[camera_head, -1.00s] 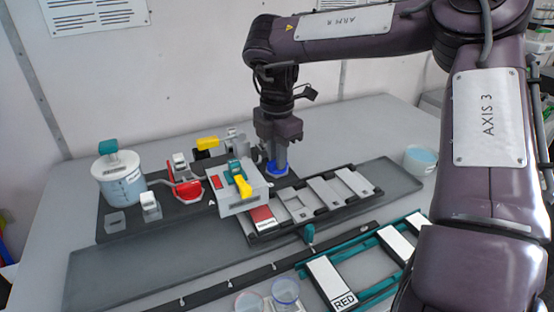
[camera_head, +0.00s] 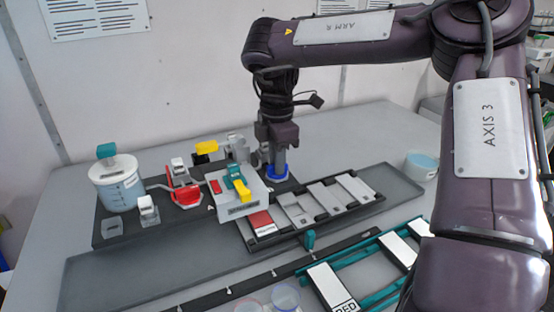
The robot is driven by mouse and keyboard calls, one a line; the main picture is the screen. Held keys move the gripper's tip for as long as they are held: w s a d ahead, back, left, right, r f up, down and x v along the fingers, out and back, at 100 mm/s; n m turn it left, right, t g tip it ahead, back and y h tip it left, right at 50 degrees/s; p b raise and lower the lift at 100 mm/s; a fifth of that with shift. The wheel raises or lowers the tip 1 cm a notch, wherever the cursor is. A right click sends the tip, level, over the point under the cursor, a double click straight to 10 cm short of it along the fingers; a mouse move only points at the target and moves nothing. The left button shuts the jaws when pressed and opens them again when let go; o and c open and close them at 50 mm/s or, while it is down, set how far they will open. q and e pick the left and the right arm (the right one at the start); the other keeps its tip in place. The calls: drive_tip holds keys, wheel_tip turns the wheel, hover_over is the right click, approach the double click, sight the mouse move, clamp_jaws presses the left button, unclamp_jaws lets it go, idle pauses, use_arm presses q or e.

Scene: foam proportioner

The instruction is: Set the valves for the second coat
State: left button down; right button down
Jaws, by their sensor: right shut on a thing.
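My right gripper (camera_head: 277,156) points straight down behind the grey valve box and is shut on a blue knob (camera_head: 277,173). The fingers hide part of the knob. The grey valve box (camera_head: 226,207) carries a teal lever (camera_head: 234,171) and a yellow lever (camera_head: 241,190) on its top. Another yellow handle (camera_head: 206,147) sits on a black part behind it. A red handle (camera_head: 188,195) lies left of the box. A white tank (camera_head: 118,190) with a teal cap (camera_head: 106,150) and bluish liquid stands at the far left. My left gripper is not in view.
A black rack (camera_head: 318,212) with a red plate (camera_head: 260,222) and several grey plates lies right of the box. A teal rail (camera_head: 378,293) with white cards is at front right. Cups (camera_head: 285,297) stand at the front edge. A blue-filled tub (camera_head: 421,163) is at right.

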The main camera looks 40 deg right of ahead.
drive_tip(key=c, duration=1.4)
unclamp_jaws()
drive_tip(key=shift+r, duration=0.1)
wheel_tip(320, 180, up, 8)
drive_tip(key=shift+f, duration=0.15)
